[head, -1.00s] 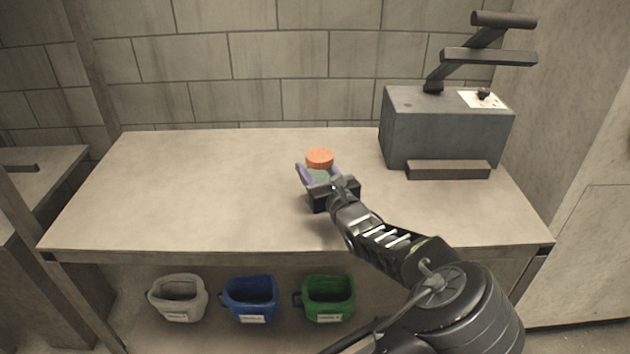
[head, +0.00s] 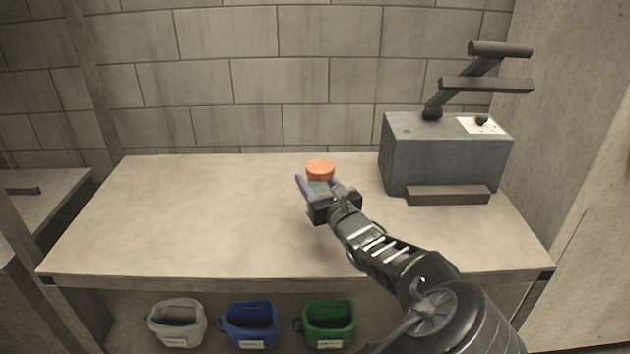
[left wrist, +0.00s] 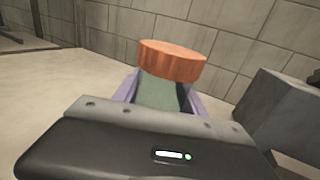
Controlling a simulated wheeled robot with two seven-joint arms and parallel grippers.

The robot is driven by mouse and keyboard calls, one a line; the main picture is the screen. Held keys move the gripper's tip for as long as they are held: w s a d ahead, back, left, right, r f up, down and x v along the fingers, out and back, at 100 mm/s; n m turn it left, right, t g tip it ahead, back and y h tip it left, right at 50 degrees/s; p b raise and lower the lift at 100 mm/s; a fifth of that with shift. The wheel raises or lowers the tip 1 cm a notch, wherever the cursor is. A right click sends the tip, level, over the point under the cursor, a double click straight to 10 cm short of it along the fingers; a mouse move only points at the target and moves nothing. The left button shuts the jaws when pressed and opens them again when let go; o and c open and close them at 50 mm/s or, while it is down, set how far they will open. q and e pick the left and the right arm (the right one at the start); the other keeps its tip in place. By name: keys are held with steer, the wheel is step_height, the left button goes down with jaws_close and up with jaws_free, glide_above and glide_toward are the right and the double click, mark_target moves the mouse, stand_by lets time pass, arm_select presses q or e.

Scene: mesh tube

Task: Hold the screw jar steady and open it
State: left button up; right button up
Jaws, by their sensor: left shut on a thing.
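The screw jar has a round orange lid (head: 320,167) and a green body (head: 318,187). It stands roughly upright over the middle of the table. My left gripper (head: 319,190) is shut on the green body, with a purple finger on each side, below the lid. In the left wrist view the orange lid (left wrist: 172,60) sits on the green body (left wrist: 158,94) between the fingers of my left gripper (left wrist: 160,92). The jar's bottom is hidden behind the gripper, and I cannot tell whether it touches the table. My right gripper is not in view.
A grey box machine (head: 440,155) with a dark arm on top stands at the right rear of the table (head: 190,215). The table's left half is clear. White (head: 178,334), blue (head: 251,337) and green (head: 328,337) bins are below the front edge.

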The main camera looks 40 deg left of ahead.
arm_select(q)
jaws_close()
stand_by(0.6)
steer(key=shift+s+a+r, duration=0.15)
steer(key=shift+s+r, duration=0.1)
steer(key=shift+r, duration=0.1)
steer(key=shift+s+r+n+g, duration=0.1)
steer(key=shift+s+n+g, duration=0.2)
steer(key=shift+s, duration=0.05)
steer(key=shift+g+y, duration=0.3)
steer(key=s+d+f, duration=0.1)
steer(key=d+f, duration=0.1)
steer(key=d, duration=0.1)
steer(key=s+d+f+p, duration=0.1)
steer(key=d+f, duration=0.1)
steer(key=d, duration=0.1)
steer(key=s+d+f, duration=0.1)
steer(key=d, duration=0.2)
steer(key=shift+f+p, duration=0.4)
steer(key=s+d+f+m+t+h+p, duration=0.1)
steer(key=s+d+f, duration=0.1)
steer(key=d, duration=0.6)
steer(key=s+d+f+m+t+h+p, duration=0.1)
steer(key=s+d+f+t+p, duration=0.1)
steer(key=d, duration=0.6)
step_height(320, 180, down, 2)
steer(key=shift+s+f, duration=0.2)
steer(key=shift+s, duration=0.65)
